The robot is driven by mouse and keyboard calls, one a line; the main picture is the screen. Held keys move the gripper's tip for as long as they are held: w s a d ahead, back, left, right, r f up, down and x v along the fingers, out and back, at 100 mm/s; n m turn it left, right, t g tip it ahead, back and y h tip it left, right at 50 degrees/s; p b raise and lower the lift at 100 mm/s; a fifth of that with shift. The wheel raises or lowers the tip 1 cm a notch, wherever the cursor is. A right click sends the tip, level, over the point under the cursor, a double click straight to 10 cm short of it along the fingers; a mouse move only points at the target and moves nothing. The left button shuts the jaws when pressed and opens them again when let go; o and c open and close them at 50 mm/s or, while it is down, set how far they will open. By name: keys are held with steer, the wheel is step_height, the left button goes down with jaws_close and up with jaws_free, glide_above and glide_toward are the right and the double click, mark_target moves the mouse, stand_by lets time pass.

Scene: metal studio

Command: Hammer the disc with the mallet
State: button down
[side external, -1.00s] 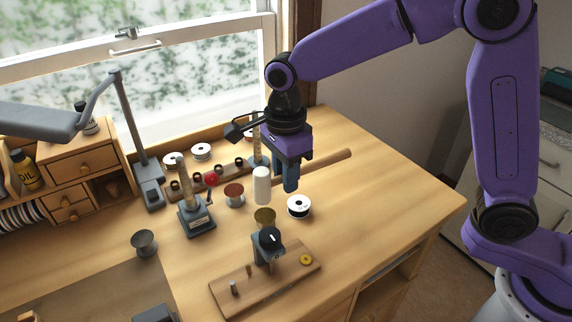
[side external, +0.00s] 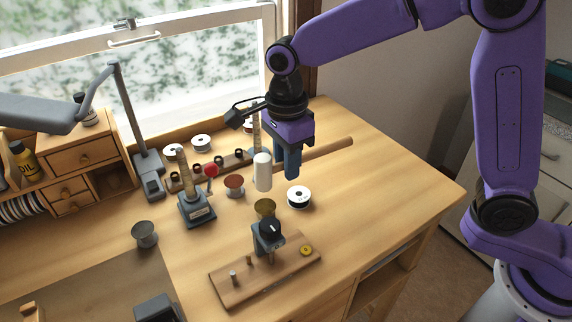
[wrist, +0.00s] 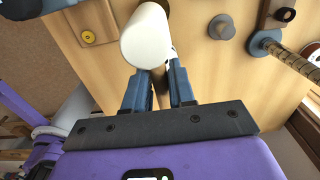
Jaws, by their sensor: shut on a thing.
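The mallet has a white cylindrical head (side external: 262,172) and a long wooden handle (side external: 330,149). My gripper (side external: 292,172) is shut on the handle close behind the head and holds the mallet above the bench. In the wrist view the white head (wrist: 146,38) is ahead of the fingers, with the handle (wrist: 159,92) between them. A small yellow disc (side external: 306,250) lies near the right end of a wooden board (side external: 235,293). The disc also shows in the wrist view (wrist: 88,37), left of the head. The head is apart from the disc.
A grey upright tool (side external: 268,235) stands on the board. A brass spool (side external: 265,208), a black-and-white spool (side external: 299,197) and a red-brown spool (side external: 234,184) stand nearby. A ring mandrel stand (side external: 196,205) is to the left. The bench's right side is clear.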

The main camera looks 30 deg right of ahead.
steer(key=shift+d+r, duration=0.2)
steer(key=shift+r, duration=0.45)
step_height(320, 180, down, 7)
steer(key=shift+s+r, duration=0.1)
steer(key=shift+r, duration=2.2)
steer(key=shift+w+a+r, duration=0.15)
steer(key=shift+r, duration=0.5)
steer(key=shift+w+a+r, duration=0.1)
steer(key=shift+a+r, duration=0.05)
steer(key=shift+r, duration=0.5)
